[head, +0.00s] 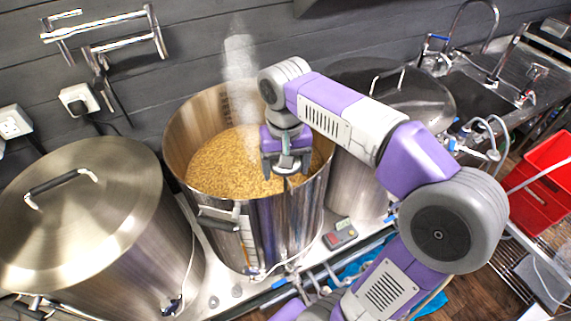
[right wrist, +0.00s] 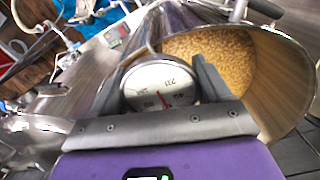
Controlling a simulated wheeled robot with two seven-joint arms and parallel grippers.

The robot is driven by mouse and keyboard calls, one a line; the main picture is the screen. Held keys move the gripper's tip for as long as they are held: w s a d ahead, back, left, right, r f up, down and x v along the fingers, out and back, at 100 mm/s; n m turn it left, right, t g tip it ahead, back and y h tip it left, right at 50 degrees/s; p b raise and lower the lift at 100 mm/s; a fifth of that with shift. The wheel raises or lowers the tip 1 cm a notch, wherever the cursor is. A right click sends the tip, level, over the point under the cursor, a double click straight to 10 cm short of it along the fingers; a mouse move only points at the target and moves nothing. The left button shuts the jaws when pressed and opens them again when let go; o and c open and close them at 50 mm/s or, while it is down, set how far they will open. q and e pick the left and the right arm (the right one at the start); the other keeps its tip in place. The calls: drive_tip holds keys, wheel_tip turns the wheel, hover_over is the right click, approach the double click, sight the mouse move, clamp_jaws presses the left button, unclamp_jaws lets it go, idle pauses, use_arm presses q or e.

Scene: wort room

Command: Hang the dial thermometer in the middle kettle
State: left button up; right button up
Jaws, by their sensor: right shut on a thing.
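The middle kettle (head: 262,222) stands open, with pale grain mash (head: 225,165) inside and steam rising from it. My right gripper (head: 287,168) is at the front-right part of its rim, pointing down. In the right wrist view, the dial thermometer (right wrist: 160,86) sits between the two fingers of my right gripper (right wrist: 158,72), which is shut on it. Its round white face with a red needle faces the camera. Its stem is mostly hidden, so I cannot tell whether it is inside the kettle or touching the rim. My left gripper is not in view.
A lidded kettle (head: 85,215) stands on the left and another lidded kettle (head: 395,95) on the right, behind my right arm. A small device with a red part (head: 340,235) lies in front. A sink (head: 475,85) and a red crate (head: 543,185) are at the right.

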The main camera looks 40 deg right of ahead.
drive_tip(key=shift+f, duration=0.15)
drive_tip(key=shift+f+b, duration=0.95)
drive_tip(key=shift+f, duration=0.45)
drive_tip(key=o, duration=1.2)
drive_tip(key=shift+r, duration=0.1)
drive_tip(key=shift+r+p, duration=4.75)
drive_tip(key=shift+r, duration=0.2)
